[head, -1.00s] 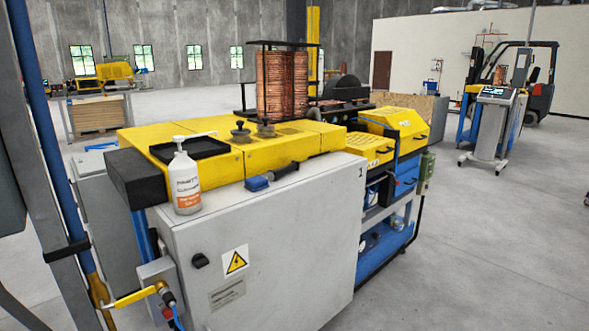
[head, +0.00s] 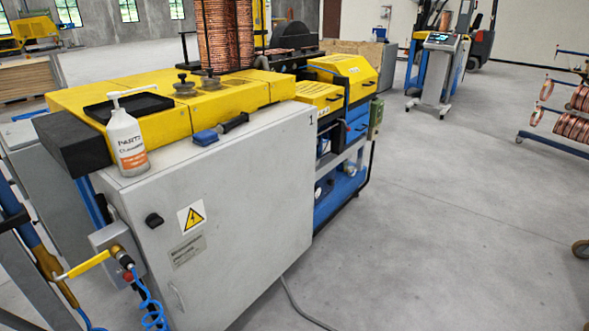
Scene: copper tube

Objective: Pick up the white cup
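I see no white cup in the head view. The nearest white item is a pump bottle (head: 127,143) with an orange and white label. It stands upright on the left front of the grey cabinet's top (head: 165,160). Neither of my grippers is in view.
On the yellow machine (head: 230,98) are a black tray (head: 128,107) and dark knobs; a blue-and-black brush-like tool (head: 218,129) lies on the cabinet top. A yellow-handled valve (head: 85,264) juts out front left. A wheeled console (head: 438,65) and copper coil rack (head: 560,125) stand right. Floor (head: 430,230) between is mostly clear.

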